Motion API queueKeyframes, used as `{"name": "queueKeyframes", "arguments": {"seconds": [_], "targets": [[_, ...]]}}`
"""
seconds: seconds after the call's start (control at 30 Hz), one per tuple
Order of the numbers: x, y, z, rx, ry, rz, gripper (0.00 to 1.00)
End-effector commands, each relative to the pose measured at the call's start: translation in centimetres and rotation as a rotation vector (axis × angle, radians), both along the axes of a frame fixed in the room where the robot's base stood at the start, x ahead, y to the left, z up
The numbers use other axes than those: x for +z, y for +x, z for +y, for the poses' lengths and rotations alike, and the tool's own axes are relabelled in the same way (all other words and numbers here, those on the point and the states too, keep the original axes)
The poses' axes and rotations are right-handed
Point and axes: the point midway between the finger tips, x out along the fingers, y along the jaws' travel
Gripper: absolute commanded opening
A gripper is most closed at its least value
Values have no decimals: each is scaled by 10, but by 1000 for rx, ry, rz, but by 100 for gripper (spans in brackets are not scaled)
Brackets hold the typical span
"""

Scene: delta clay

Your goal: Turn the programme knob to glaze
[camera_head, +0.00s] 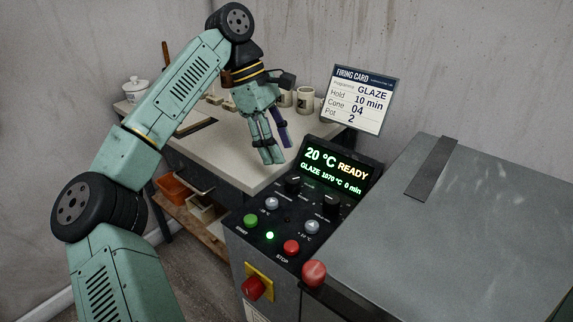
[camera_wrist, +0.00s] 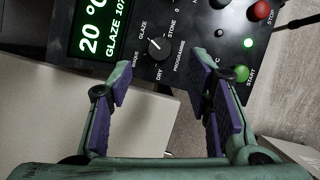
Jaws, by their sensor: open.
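The black programme knob (camera_wrist: 158,46) is on the kiln's control panel, with dry, bisque, glaze and stone marked around it in the wrist view. Its white mark appears to point towards the glaze label. In the head view, the programme knob (camera_head: 293,184) is the left of two black knobs below the display. The display (camera_head: 335,172) reads 20 °C READY, GLAZE 1070 °C 0 min. My gripper (camera_head: 277,151) is open and empty, above the table edge beside the panel. In the wrist view, my gripper (camera_wrist: 160,68) has its fingertips apart, with the knob beyond the gap.
The firing card (camera_head: 359,99) says GLAZE, 10 min. Mugs (camera_head: 304,99) stand on the table (camera_head: 235,150).

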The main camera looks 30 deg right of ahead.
Motion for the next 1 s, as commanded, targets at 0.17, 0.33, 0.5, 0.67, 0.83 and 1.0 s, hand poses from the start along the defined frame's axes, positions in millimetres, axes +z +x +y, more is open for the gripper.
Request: {"name": "queueKeyframes", "arguments": {"seconds": [0.17, 0.33, 0.5, 0.67, 0.83, 1.0], "targets": [[29, 10, 7, 4, 4, -2, 46], [40, 14, 9, 2, 2, -1, 46], [42, 15, 10, 1, 0, 0, 46], [41, 15, 10, 1, 0, 0, 46], [41, 14, 10, 1, 0, 0, 46], [44, 9, 1, 10, -72, 20, 46]]}}
